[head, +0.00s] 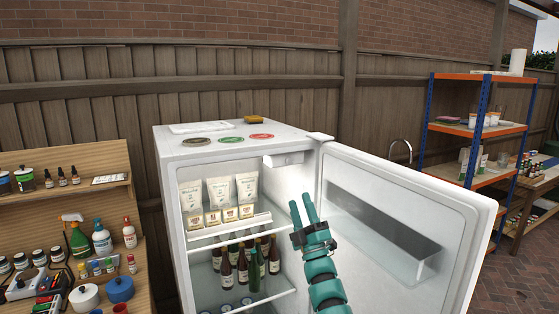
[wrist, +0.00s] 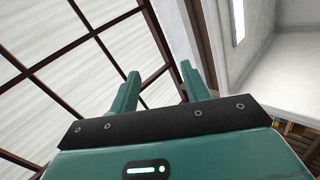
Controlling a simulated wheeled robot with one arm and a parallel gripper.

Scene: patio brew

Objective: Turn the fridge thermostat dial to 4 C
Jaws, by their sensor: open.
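The fridge (head: 170,190) stands in the middle of the head view with its door (head: 455,215) swung open to the right. A small white box (head: 283,160) is fixed under the fridge's ceiling, near the hinge side. It may be the thermostat housing; no dial marks can be read on it. My teal gripper (head: 309,208) is open and empty, pointing up in front of the fridge opening, below and right of that box. In the wrist view the two fingers of my gripper (wrist: 158,90) are apart with nothing between them. No dial shows there.
Fridge shelves hold white pouches (head: 219,191), small boxes and bottles (head: 254,270). Coasters and a yellow item (head: 254,119) lie on the fridge top. A wooden shelf unit (head: 75,200) with bottles stands left. A blue-orange rack (head: 475,130) stands behind the door at right.

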